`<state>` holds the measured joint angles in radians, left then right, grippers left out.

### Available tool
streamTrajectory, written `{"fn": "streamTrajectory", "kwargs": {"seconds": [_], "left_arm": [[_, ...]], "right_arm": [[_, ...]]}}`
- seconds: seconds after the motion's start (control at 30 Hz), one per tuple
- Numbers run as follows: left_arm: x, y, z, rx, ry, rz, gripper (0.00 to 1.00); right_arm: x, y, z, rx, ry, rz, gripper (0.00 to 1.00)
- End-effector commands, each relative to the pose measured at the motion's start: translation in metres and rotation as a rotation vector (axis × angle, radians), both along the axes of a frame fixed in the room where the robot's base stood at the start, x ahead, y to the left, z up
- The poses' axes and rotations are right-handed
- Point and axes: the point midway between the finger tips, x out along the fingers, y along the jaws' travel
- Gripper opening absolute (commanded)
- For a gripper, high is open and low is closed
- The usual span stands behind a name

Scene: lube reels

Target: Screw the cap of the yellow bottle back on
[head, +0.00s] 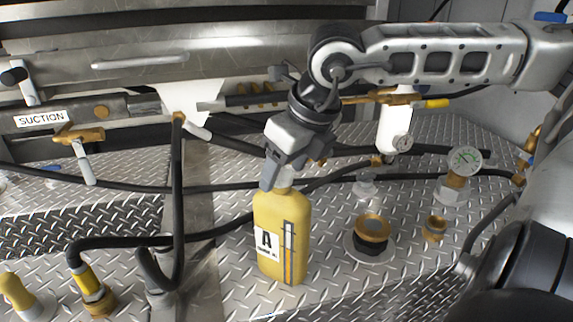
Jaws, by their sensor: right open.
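The yellow bottle (268,215) stands upright on the diamond-plate deck near the middle of the head view. It has a white label with a black "A" and a dark level strip. My right gripper (282,174) comes down from above, right over the bottle's top, with its jaws open. A small pale part (286,181) shows at the bottle's top, by the fingertips. I cannot tell whether it is the cap or the bare neck, since the gripper partly hides it. My left gripper is not in view.
Black hoses (130,187) run across the deck behind and left of the bottle. A yellow-banded hose end (87,280) stands at lower left. Some deck in front of the brass fitting is clear.

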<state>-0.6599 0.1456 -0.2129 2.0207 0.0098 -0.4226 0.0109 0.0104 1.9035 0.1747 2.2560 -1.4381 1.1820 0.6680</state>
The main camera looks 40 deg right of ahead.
Motion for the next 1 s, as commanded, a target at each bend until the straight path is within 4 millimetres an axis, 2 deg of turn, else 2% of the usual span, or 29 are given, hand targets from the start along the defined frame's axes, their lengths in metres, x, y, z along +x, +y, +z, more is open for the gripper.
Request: {"fn": "streamTrajectory", "kwargs": {"seconds": [0.07, 0.23, 0.47, 0.6, 0.8, 1.0], "left_arm": [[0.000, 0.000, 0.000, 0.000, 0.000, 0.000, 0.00], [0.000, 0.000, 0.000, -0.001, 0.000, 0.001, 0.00], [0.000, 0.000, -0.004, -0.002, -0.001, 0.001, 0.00], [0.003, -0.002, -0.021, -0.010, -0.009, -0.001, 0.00], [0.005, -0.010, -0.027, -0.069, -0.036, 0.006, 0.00], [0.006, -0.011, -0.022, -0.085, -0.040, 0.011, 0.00]], "right_arm": [[0.000, 0.000, 0.000, 0.000, 0.000, 0.000, 0.61], [0.000, 0.000, 0.000, 0.000, 0.000, 0.000, 0.14], [0.000, 0.000, -0.002, -0.003, 0.000, -0.015, 0.13], [0.001, 0.001, -0.009, -0.010, -0.002, -0.144, 0.13], [0.001, 0.004, -0.007, -0.007, -0.004, -0.389, 0.13], [0.001, 0.005, 0.000, -0.001, 0.000, -0.454, 0.13]]}}
